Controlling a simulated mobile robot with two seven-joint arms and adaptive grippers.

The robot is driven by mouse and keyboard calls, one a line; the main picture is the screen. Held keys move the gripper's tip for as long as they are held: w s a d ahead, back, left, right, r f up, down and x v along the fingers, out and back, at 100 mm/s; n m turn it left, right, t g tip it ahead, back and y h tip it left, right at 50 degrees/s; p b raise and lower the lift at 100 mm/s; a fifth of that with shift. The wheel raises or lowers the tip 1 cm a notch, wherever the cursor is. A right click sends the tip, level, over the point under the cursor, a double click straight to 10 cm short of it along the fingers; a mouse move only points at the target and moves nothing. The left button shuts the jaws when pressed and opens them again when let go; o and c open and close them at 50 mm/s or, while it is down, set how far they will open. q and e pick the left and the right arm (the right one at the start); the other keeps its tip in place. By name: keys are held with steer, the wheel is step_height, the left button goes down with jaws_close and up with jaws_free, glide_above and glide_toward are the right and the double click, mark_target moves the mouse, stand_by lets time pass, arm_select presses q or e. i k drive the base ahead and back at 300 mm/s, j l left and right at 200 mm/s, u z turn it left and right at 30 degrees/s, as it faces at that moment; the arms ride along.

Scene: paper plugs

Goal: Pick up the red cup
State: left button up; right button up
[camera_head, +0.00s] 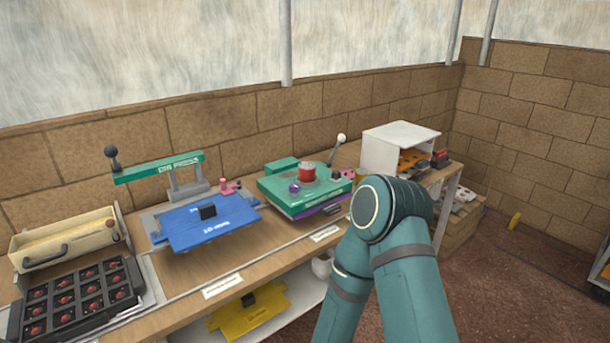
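A small red cup-like cylinder (307,173) stands upright on top of the green device (272,191) on the workbench, right of centre. It is too small for me to tell whether it is hollow. No gripper of mine touches it. One of my arms shows at the lower right with its bent elbow high, in front of the bench's right part. Neither gripper shows in the view.
A blue plate (205,232) sits by a green-handled press (160,167). A black tray with red pieces (75,306) and a beige box (68,239) are at left. A white box (396,148) stands at the right end. A yellow piece (250,315) lies on the lower shelf.

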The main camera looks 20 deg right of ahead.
mark_target(308, 170)
steer(key=i+l, duration=0.1)
steer(key=l, duration=0.25)
steer(key=i+l, duration=0.15)
steer(key=l, duration=0.2)
steer(key=i+l, duration=0.1)
steer(key=l, duration=0.3)
steer(key=i+l, duration=0.15)
steer(key=l, duration=0.2)
steer(key=i+l, duration=0.1)
steer(key=l, duration=0.25)
steer(key=i+l, duration=0.15)
steer(key=l, duration=0.2)
steer(key=i+l, duration=0.1)
steer(key=l, duration=0.3)
